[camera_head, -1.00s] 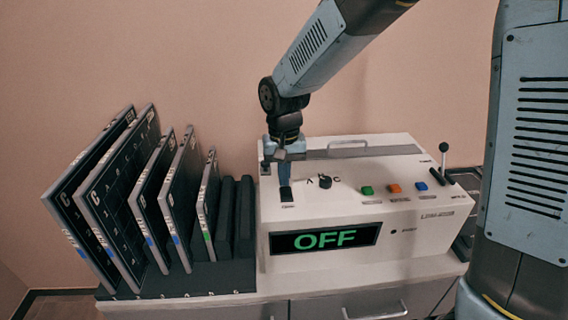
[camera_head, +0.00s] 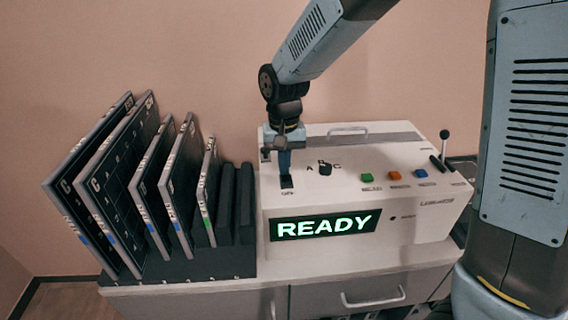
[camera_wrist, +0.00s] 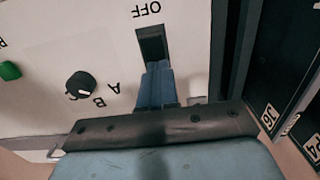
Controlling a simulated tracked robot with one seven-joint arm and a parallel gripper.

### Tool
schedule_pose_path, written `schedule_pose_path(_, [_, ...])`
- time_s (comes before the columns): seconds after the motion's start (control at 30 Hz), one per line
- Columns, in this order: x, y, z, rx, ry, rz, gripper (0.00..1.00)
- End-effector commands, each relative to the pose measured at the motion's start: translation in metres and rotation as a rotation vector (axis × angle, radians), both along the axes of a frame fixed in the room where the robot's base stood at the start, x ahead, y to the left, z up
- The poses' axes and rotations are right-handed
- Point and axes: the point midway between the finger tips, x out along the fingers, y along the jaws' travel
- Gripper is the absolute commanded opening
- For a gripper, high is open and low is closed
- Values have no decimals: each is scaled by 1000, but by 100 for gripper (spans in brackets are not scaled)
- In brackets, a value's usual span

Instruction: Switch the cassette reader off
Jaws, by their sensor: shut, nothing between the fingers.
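The cassette reader (camera_head: 340,198) is a white box with a sloped panel on the cabinet; its display (camera_head: 324,226) reads READY in green. A black rocker switch (camera_head: 287,183) marked OFF on its near side sits at the panel's left; it also shows in the wrist view (camera_wrist: 151,42). My gripper (camera_head: 285,172) is shut and empty, pointing down at the switch. In the wrist view its blue fingertips (camera_wrist: 157,72) overlap the switch's end away from the OFF mark and hide that part. I cannot tell whether they touch it.
Right of the switch are an A-B-C knob (camera_head: 325,169), green (camera_head: 367,177), orange (camera_head: 394,174) and blue (camera_head: 420,172) buttons, and an upright lever (camera_head: 444,147). A rack (camera_head: 190,270) of several upright dark cassettes (camera_head: 118,180) stands close on the left.

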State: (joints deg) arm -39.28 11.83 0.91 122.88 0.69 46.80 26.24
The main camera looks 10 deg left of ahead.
Motion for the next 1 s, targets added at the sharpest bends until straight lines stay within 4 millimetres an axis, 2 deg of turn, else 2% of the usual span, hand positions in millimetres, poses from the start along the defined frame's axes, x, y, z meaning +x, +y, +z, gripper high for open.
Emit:
schedule_pose_path(0.33, [-12, -3, 5, -1, 2, 1, 0])
schedule_pose_path(0.73, [-12, -3, 8, 0, 1, 0, 0])
schedule_pose_path(0.87, [-10, -3, 18, 1, -2, -1, 0])
schedule_pose_path(1.0, [-6, -2, 41, 1, -2, -2, 0])
